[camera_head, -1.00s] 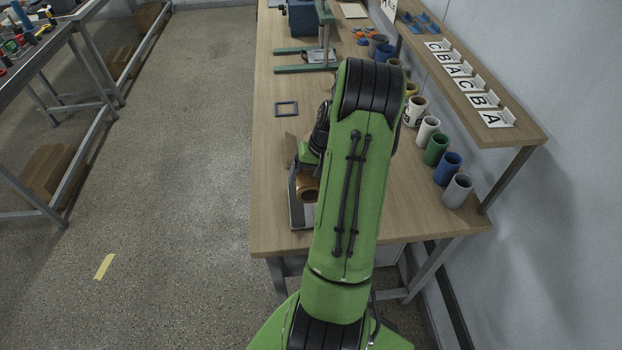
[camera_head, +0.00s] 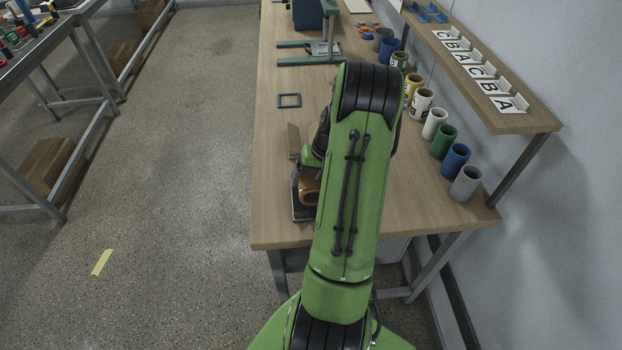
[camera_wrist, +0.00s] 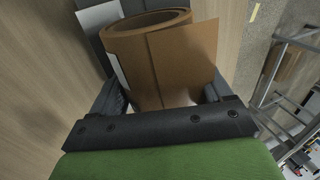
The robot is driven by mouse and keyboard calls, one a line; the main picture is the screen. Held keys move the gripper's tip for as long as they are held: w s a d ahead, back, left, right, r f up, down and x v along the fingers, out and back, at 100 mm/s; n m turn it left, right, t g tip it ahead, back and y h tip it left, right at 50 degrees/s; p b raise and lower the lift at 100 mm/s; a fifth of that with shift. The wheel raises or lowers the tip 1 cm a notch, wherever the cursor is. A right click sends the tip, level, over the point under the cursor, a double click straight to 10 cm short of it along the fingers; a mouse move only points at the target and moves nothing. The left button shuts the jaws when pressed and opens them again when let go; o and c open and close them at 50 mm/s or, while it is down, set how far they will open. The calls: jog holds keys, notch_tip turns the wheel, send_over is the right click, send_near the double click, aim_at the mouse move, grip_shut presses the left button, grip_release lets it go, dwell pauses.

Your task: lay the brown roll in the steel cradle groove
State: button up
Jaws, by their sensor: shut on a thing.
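My gripper (camera_wrist: 162,92) is shut on the roll, one finger on each side. In the head view, the roll (camera_head: 309,191) shows its open end just left of my green arm. The grey steel cradle (camera_head: 303,213) stands under and around it near the bench's left edge. Part of a grey surface, likely the cradle (camera_wrist: 88,18), shows behind the roll in the wrist view. Whether the roll touches the groove is hidden.
The wooden bench (camera_head: 272,215) has a small dark square frame (camera_head: 289,101) and a green-framed stand (camera_head: 310,52) farther back. Several coloured cups line the right side under a shelf (camera_head: 525,118) with letter cards.

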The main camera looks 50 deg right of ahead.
jog(key=shift+s+a+f, duration=0.25)
jog(key=shift+f, duration=0.25)
jog(key=shift+s+a+f, duration=0.2)
jog(key=shift+a+f, duration=0.05)
jog(key=shift+f, duration=0.25)
jog(key=o, duration=1.1)
jog(key=shift+b, duration=0.3)
jog(key=r, duration=0.1)
jog(key=d+r, duration=0.1)
jog(key=d+r+p, duration=0.1)
jog(key=r, duration=0.1)
jog(key=shift+r, duration=0.1)
jog(key=v, duration=0.4)
jog(key=a+p+v, duration=0.1)
jog(key=v, duration=0.3)
jog(key=p+v, duration=0.1)
jog(key=v, duration=0.4)
jog(key=shift+s+a+r, duration=0.1)
jog(key=shift+a+r, duration=0.05)
jog(key=shift+r, duration=0.05)
